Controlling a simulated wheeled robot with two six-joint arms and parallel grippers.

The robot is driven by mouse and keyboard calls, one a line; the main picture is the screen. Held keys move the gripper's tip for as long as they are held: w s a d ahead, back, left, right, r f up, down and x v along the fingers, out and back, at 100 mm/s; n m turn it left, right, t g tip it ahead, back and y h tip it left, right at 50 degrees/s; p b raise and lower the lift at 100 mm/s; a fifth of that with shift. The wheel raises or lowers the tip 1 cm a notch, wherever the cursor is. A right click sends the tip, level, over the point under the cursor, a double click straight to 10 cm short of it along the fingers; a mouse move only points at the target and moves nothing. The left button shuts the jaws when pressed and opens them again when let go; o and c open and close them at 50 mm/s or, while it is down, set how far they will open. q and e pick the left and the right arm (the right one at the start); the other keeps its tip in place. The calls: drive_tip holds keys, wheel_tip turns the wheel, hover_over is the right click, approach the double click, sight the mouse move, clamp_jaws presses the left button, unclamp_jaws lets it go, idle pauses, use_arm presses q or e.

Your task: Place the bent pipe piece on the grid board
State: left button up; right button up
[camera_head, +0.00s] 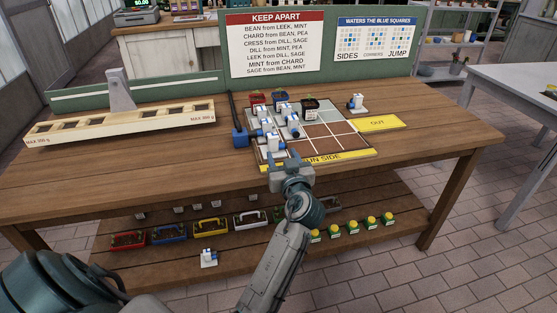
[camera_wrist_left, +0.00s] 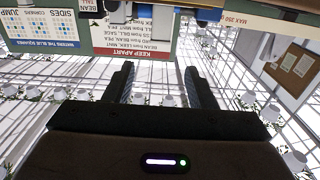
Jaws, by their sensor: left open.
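The grid board (camera_head: 341,142) lies on the table, with brown and pale squares and a yellow front strip. Several white pipe pieces with blue ends (camera_head: 273,143) stand on its left part. Another white and blue piece (camera_head: 356,103) stands on the table behind the board's right side, and one more (camera_head: 208,257) is on the lower shelf. I cannot tell which is the bent one. My left gripper (camera_head: 290,164) is at the board's front edge and hides part of it. In the left wrist view its fingers (camera_wrist_left: 158,88) are apart with nothing seen between them.
A yellow OUT plate (camera_head: 376,123) lies right of the board. A blue holder with a dark rod (camera_head: 240,136) stands left of it. The table's right end is clear.

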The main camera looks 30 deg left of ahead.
use_arm(q)
drive_tip(key=s+d+f+m+g+h, duration=0.15)
drive_tip(key=s+f, duration=0.25)
drive_tip(key=f, duration=0.5)
drive_tip(key=s+f+m+g+h, duration=0.25)
drive_tip(key=s+f, duration=0.25)
drive_tip(key=f, duration=0.4)
drive_tip(key=s+d+f+m+g+h, duration=0.1)
drive_tip(key=s+f+m+h, duration=0.2)
drive_tip(key=f, duration=0.6)
drive_tip(key=s+d+f+m+g+h, duration=0.1)
drive_tip(key=s+d+f+g+h, duration=0.1)
drive_tip(key=s+f, duration=0.5)
drive_tip(key=s+d+f+m+g+h, duration=0.2)
drive_tip(key=s+f, duration=0.5)
drive_tip(key=s, duration=0.8)
drive_tip(key=shift+d+f+g+h, duration=0.15)
drive_tip(key=shift+d+g+h, duration=0.25)
drive_tip(key=shift+h, duration=0.3)
